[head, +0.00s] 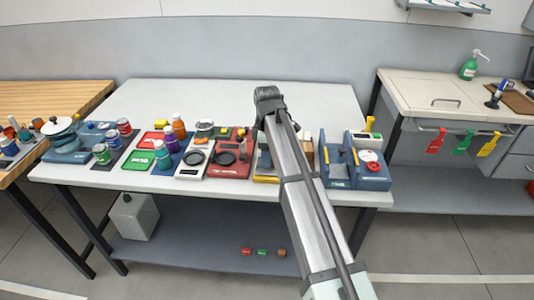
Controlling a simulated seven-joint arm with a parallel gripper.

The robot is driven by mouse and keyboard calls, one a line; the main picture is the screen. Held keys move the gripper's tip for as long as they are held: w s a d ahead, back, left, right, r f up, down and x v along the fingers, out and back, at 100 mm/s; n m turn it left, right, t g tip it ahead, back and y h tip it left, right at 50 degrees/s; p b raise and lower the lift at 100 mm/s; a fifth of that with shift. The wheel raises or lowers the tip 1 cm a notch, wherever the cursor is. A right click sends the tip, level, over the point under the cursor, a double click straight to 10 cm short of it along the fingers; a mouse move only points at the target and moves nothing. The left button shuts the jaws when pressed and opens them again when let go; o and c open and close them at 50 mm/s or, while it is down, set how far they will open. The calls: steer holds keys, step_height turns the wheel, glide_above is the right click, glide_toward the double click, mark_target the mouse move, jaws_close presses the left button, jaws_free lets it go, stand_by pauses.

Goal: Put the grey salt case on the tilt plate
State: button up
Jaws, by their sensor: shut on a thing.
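My arm reaches from the bottom right over the white table. Its dark wrist shows at the far end, and my gripper (262,121) is mostly hidden behind the arm, over the row of stations. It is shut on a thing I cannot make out. No grey salt case can be identified for sure on the table top. A grey box (134,216) with a dark spot on top stands on the lower shelf; I cannot tell whether it is the case. I cannot pick out the tilt plate with certainty; the arm covers part of the row.
A red plate (229,170) with black parts lies left of the arm, beside a white scale (190,170). Bottles, jars and coloured trays stand further left. A blue station (340,165) is close right of the arm. The table's back half (190,100) is clear.

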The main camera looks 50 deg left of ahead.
steer(key=shift+f, duration=0.1)
steer(key=o, duration=1.1)
step_height(320, 180, up, 12)
steer(key=shift+r, duration=0.15)
